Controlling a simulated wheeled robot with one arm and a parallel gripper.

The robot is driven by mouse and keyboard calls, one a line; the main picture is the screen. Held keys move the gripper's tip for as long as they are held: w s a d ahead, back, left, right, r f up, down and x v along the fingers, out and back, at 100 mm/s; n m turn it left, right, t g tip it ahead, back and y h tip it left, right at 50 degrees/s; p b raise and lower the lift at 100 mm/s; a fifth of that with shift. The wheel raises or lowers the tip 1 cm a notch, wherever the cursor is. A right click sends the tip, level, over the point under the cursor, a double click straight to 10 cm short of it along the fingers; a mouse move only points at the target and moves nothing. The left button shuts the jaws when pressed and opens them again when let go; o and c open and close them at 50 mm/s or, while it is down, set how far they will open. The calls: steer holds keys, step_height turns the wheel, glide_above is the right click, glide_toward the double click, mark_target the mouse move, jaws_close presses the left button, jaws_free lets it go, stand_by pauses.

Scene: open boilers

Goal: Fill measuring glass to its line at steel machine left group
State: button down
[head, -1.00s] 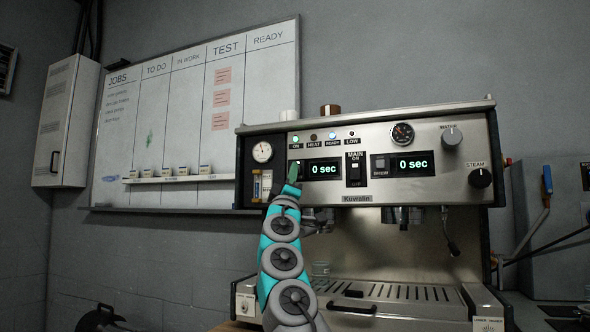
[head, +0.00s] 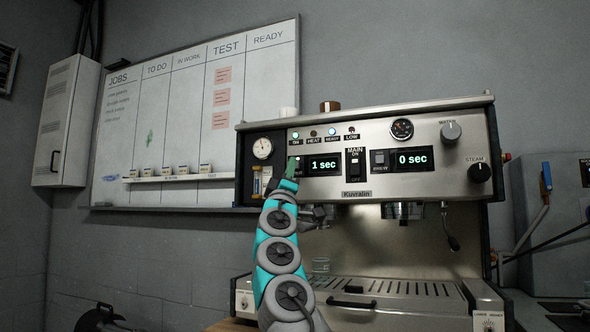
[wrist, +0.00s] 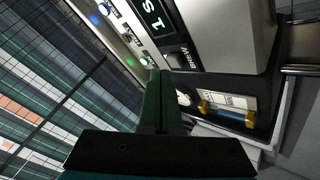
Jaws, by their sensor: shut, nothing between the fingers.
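The steel machine (head: 420,160) stands in front of me. Its left display (head: 323,165) reads 1 sec and its right display (head: 413,158) reads 0 sec. My gripper (head: 293,165) is shut and empty, its tips up against the panel at the left switch, just left of the left display. The gripper hides most of that switch. In the wrist view the closed green fingers (wrist: 160,76) point at the panel. A small clear glass (head: 321,265) stands on the drip tray below the left group, partly behind my arm. Its line and liquid level are too small to tell.
The drip tray (head: 400,290) spans the machine's base. The main switch (head: 356,166) and right brew switch (head: 380,162) sit right of the left display. A steam wand (head: 450,235) hangs at right. A whiteboard (head: 170,100) is on the wall behind, at left.

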steer(key=s+b, duration=0.1)
steer(key=s+a+b, duration=0.1)
steer(key=s, duration=0.1)
steer(key=s+b, duration=0.1)
steer(key=shift+s+a+r+b, duration=0.1)
steer(key=shift+s+a+b, duration=0.3)
stand_by(0.4)
steer(key=w+p, duration=0.1)
steer(key=w+d+p, duration=0.1)
steer(key=w+p, duration=0.1)
steer(key=w+d+p, duration=0.1)
steer(key=w, duration=0.1)
steer(key=shift+w+p, duration=0.2)
steer(key=shift+p, duration=0.15)
stand_by(5.9)
